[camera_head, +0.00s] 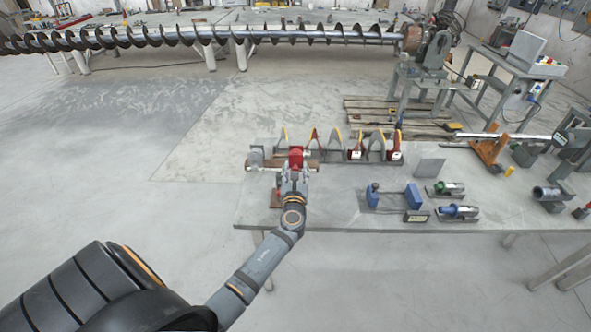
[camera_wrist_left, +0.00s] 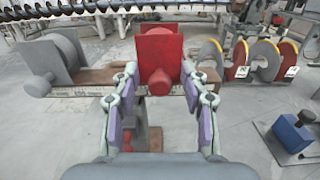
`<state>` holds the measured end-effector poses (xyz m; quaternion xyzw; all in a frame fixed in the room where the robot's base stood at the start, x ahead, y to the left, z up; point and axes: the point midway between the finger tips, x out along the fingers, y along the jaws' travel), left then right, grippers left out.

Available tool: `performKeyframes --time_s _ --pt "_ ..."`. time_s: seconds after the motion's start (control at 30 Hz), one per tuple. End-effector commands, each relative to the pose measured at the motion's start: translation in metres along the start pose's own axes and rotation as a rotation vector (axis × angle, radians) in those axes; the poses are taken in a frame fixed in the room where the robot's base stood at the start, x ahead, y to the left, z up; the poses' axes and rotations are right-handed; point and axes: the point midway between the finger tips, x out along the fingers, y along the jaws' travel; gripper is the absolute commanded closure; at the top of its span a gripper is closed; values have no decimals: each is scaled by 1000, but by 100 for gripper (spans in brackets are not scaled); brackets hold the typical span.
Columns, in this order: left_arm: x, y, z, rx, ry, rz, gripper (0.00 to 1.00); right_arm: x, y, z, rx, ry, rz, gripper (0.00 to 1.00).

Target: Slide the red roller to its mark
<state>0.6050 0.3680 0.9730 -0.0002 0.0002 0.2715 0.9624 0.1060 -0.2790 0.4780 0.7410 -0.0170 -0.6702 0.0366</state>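The red roller (camera_head: 296,154) stands on a rust-brown rail at the left end of the workbench. In the left wrist view the red roller (camera_wrist_left: 160,48) is straight ahead, with a round red knob (camera_wrist_left: 159,82) facing me. My left gripper (camera_head: 292,172) is at the near side of the roller. In the wrist view its two fingers (camera_wrist_left: 160,84) stand apart, one on each side of the knob, with gaps to it. A scale strip (camera_wrist_left: 85,92) runs along the rail; part of it is hidden by the fingers and roller. I cannot make out a mark. My right gripper is not in view.
A grey roller block (camera_wrist_left: 48,62) stands left of the red one. Several curved auger flights (camera_head: 376,146) stand in a row to the right. A blue-ended fixture (camera_head: 392,196) and clamps (camera_head: 458,211) lie farther right. A long auger (camera_head: 200,36) spans the back.

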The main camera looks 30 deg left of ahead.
Motion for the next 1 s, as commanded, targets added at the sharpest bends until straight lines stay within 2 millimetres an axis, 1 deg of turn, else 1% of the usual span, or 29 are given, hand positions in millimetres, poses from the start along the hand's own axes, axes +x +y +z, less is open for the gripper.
performKeyframes --time_s 0.17,0.27,0.37,0.5,0.6,0.7,0.83,1.0 --pt "-1 0 0 0 0 0 56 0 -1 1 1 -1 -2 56" --pt "-11 0 -1 0 1 -1 56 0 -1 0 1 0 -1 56" --pt "-32 0 -1 -1 3 0 56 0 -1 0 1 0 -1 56" --pt "-68 0 -2 -2 4 1 56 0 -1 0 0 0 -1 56" --pt "-90 0 -1 -2 4 1 56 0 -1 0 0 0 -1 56" --pt "-106 0 -1 -1 3 2 56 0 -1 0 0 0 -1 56" --pt "-118 0 0 -1 1 0 56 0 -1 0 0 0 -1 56" --pt "-120 0 0 1 0 0 56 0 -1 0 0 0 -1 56"
